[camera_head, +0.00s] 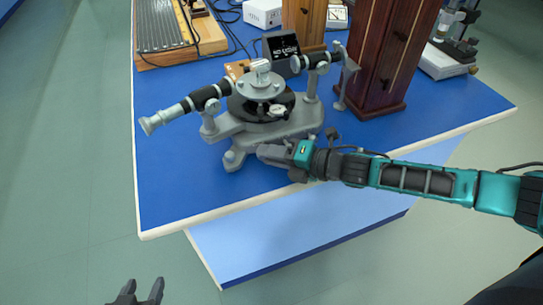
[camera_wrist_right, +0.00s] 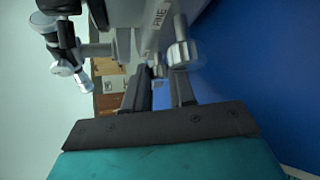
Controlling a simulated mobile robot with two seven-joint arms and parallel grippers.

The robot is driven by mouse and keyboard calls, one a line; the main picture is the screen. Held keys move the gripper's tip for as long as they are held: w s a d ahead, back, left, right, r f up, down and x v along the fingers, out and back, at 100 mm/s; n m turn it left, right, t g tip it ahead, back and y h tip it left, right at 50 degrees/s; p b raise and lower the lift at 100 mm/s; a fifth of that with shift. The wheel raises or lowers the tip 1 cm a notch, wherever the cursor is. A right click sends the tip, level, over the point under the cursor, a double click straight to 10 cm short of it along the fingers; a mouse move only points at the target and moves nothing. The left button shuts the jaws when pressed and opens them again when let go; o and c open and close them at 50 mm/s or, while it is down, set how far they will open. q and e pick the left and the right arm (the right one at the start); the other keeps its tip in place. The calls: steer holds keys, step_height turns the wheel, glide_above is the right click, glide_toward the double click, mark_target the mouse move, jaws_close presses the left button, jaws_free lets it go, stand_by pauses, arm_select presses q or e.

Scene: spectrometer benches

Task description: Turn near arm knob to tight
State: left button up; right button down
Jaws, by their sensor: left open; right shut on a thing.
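The grey spectrometer (camera_head: 262,125) stands on the blue bench, with a telescope tube (camera_head: 185,106) pointing to the lower left. My right gripper (camera_head: 264,152) reaches in from the right at the near side of its base. In the right wrist view my right gripper (camera_wrist_right: 160,82) is shut on a small grey knob (camera_wrist_right: 158,69) under the part marked "FINE" (camera_wrist_right: 158,16). The head view does not show this knob clearly, as my fingers cover it. A larger pale knob (camera_wrist_right: 183,54) is just right of the fingers. My left gripper (camera_head: 138,294) is open and empty, below the bench edge.
A dark wooden cabinet (camera_head: 388,55) stands right behind the spectrometer. A small black display (camera_head: 281,46) and a ribbed wooden-framed board (camera_head: 165,30) are behind it. The bench top (camera_head: 170,190) is clear at front left.

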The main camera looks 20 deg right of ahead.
stand_by(0.4)
steer(key=c, duration=1.2)
jaws_free()
steer(key=shift+d, duration=0.1)
steer(key=v, duration=1.2)
steer(key=shift+s+d+r, duration=0.15)
steer(key=shift+s+d, duration=0.05)
steer(key=shift+s, duration=0.1)
